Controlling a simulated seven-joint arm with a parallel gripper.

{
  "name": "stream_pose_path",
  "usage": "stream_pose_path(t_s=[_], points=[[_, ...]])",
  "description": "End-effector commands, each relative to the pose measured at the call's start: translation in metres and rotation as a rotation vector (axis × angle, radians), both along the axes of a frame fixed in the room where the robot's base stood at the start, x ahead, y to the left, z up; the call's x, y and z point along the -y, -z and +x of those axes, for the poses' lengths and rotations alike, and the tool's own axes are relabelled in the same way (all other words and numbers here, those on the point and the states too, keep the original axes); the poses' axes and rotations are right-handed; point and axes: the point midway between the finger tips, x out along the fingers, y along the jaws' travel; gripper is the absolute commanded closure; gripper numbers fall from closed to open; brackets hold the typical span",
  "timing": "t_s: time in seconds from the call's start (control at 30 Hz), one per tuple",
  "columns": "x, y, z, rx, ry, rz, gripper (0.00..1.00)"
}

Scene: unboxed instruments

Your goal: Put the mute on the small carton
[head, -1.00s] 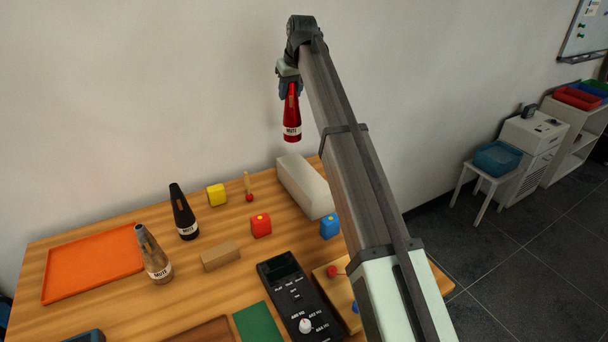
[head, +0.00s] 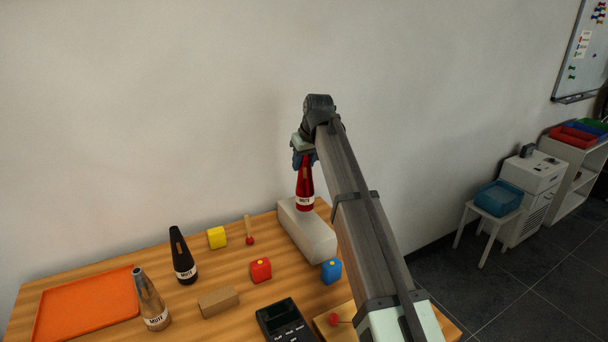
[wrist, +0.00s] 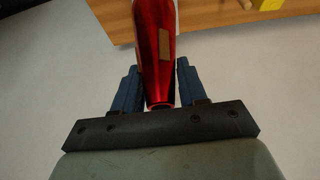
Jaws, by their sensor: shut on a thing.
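My gripper (head: 304,157) is shut on a red mute (head: 305,190) and holds it upright, wide end down. In the wrist view the red mute (wrist: 156,45) sits between the dark blue fingers (wrist: 158,75). In the head view its base overlaps the top of a long white box; I cannot tell whether they touch. A small brown carton (head: 218,302) lies on the table, left of and nearer than the white box. A black mute (head: 183,258) and a metallic brown mute (head: 150,302) stand near the carton.
The white box (head: 315,238) lies at the table's back right. Yellow (head: 217,237), red (head: 260,270) and blue (head: 331,271) blocks stand around the carton. An orange tray (head: 85,306) lies at left; a dark meter (head: 283,320) is in front. The wall is close behind the table.

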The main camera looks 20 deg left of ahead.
Motion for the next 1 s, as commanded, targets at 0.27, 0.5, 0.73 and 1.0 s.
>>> stream_pose_path(t_s=[0.27,0.5,0.73,1.0], points=[[0.0,0.027,-0.001,-0.001,0.0,-0.001,1.0],[0.0,0.038,0.0,0.0,0.0,0.0,1.0],[0.0,0.04,0.0,0.0,0.0,0.0,1.0],[0.0,0.04,0.0,0.0,0.0,0.0,0.36]])
